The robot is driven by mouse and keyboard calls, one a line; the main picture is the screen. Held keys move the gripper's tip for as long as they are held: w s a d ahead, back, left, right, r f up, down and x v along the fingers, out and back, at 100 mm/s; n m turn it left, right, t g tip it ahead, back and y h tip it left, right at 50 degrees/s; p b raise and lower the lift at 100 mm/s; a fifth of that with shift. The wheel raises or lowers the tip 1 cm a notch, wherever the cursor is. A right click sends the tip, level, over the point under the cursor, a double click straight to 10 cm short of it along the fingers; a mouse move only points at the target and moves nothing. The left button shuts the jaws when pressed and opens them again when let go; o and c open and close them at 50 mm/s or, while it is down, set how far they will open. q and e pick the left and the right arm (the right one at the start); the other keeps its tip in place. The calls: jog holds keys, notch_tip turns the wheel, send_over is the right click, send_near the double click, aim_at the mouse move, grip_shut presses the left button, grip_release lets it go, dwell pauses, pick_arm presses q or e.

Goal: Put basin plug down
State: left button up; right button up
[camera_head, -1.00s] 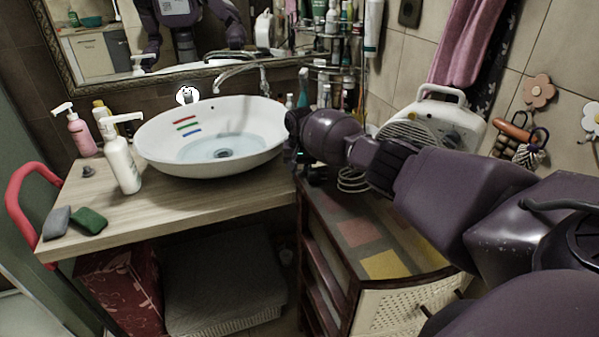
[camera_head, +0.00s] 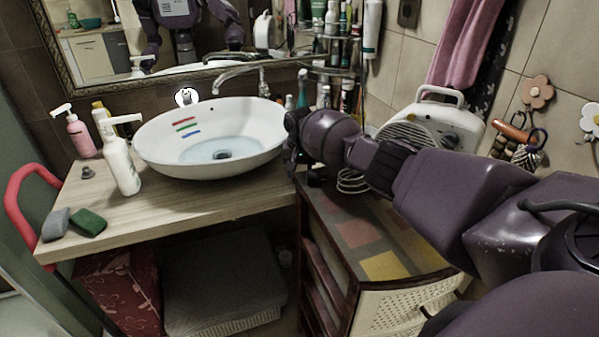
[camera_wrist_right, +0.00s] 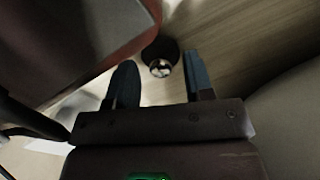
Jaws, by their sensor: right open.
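My right gripper (camera_head: 296,168) is at the right end of the wooden counter, right of the white basin; my forearm and wrist hide part of that spot. In the right wrist view its two fingers (camera_wrist_right: 158,62) stand apart. A small dark round piece with a shiny centre (camera_wrist_right: 160,66), which looks like the plug, shows between and just beyond the fingertips, near the counter's edge. I cannot tell whether it touches a finger. The white basin (camera_head: 155,145) holds shallow water over a dark drain (camera_head: 222,155). My left gripper is out of view.
A white pump bottle (camera_head: 122,165), a small dark knob-like piece (camera_head: 88,172) and grey and green sponges (camera_head: 88,222) are on the counter's left. A drawer cabinet (camera_head: 360,235) with a fan heater (camera_head: 437,130) stands right. The counter front is clear.

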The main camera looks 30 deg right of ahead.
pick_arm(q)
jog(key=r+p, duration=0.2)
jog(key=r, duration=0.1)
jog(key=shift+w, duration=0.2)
pick_arm(e)
notch_tip(320, 180, up, 12)
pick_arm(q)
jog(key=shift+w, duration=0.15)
pick_arm(e)
jog(key=shift+f, duration=0.15)
